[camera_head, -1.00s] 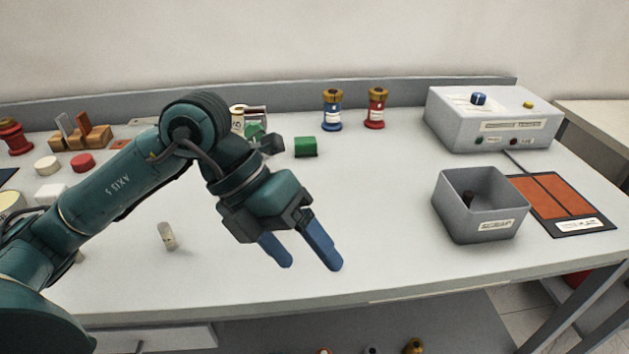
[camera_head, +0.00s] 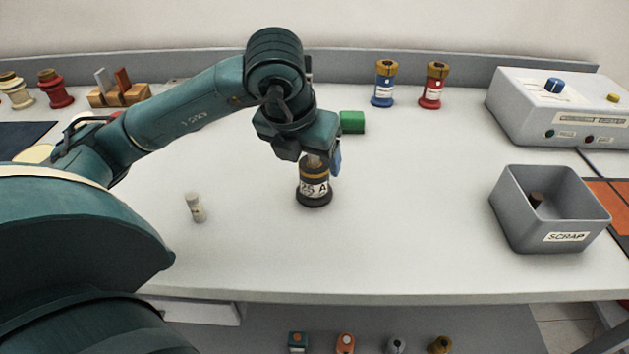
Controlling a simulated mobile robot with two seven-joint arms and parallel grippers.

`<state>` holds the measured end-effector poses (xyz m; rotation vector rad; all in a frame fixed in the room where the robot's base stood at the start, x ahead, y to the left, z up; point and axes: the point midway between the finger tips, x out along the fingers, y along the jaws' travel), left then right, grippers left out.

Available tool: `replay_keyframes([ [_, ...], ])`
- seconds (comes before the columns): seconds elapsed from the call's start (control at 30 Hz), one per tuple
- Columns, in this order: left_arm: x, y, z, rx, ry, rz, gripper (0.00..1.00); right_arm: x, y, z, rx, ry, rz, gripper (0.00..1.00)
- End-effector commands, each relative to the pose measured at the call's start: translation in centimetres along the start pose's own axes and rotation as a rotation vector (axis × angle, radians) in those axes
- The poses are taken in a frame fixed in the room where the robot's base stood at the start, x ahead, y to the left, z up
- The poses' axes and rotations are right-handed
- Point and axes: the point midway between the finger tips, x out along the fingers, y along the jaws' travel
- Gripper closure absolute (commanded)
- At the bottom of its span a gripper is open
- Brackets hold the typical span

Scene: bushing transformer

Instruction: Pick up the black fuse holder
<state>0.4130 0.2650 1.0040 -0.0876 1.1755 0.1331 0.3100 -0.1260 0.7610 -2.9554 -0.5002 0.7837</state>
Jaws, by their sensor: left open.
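The black fuse holder (camera_head: 314,192) stands upright on the white table, with a black base, a pale label marked with an "A" and a gold band near its top. My left gripper (camera_head: 322,158) is right at its top, pointing down. The jaws are open. One blue finger shows at the right of the holder's upper part; the other finger is hidden, and I cannot tell whether either touches it. The right gripper is not in view.
A grey scrap box (camera_head: 548,226) is at the right, with a tester (camera_head: 560,112) behind. Blue (camera_head: 383,88) and red (camera_head: 432,90) holders stand at the back.

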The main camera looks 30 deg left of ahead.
Motion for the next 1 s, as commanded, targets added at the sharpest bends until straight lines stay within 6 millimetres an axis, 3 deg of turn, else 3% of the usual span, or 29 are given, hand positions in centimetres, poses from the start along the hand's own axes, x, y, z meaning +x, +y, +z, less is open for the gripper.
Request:
replay_keyframes([
  [0.33,4.5,-0.3,-0.1,0.000,0.004,0.000,0.27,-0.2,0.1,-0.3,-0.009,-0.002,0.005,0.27],
  [0.67,5.1,-0.3,-0.1,0.001,0.000,-0.001,0.27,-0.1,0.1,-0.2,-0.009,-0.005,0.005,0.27],
  [1.0,5.1,-0.3,-0.1,0.001,0.000,-0.001,0.55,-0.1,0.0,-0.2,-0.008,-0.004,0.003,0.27],
])
